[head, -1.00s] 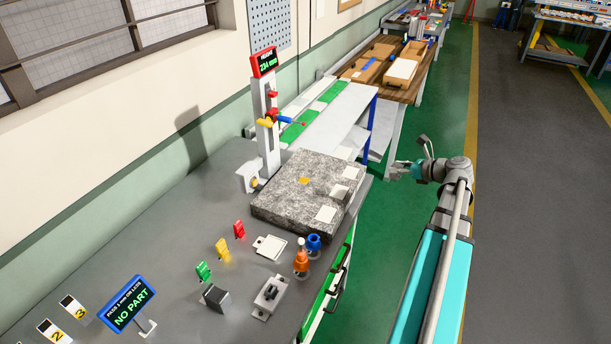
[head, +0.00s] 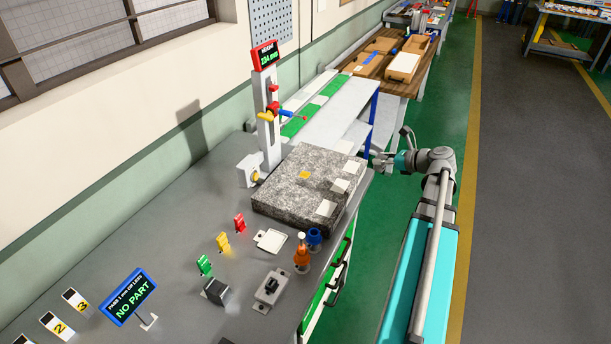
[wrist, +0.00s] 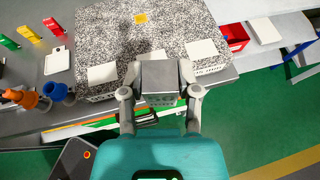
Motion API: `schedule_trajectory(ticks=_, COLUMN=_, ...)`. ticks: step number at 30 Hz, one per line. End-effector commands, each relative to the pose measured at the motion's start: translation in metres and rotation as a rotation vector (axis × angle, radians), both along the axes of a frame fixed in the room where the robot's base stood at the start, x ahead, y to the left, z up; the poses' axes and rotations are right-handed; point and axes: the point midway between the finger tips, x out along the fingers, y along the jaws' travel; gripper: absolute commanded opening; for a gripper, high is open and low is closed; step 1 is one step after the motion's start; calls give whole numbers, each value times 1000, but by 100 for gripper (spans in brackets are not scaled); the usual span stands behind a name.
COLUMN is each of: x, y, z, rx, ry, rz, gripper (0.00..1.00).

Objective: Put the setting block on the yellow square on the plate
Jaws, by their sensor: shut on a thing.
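A grey metal block, the setting block (wrist: 158,78), sits between the fingers of my gripper (wrist: 160,97) in the wrist view, and the gripper is shut on it. In the head view my gripper (head: 383,163) is just right of the speckled granite plate (head: 285,196), beyond the bench edge; the block is too small to make out there. The plate also shows in the wrist view (wrist: 110,40). The yellow square (head: 305,175) on its top is bare, and it shows near the top of the wrist view (wrist: 141,18), beyond the block.
A height gauge (head: 269,115) stands at the plate's back left. White squares (head: 339,186) lie along its right side. Orange (head: 301,254) and blue (head: 314,237) items stand in front of the plate. A "NO PART" sign (head: 129,297) is front left. Green floor is clear right of the bench.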

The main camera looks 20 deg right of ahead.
Motion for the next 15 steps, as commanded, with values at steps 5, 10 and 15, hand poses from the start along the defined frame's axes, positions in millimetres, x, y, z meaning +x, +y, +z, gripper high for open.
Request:
schedule_trajectory(ticks=5, x=22, y=46, z=2, rx=1, ry=-1, rz=53, gripper=0)
schedule_trajectory(ticks=10, x=42, y=92, z=4, rx=0, ry=-1, rz=104, gripper=0)
schedule_trajectory(ticks=15, x=57, y=136, z=6, rx=0, ry=-1, rz=152, gripper=0)
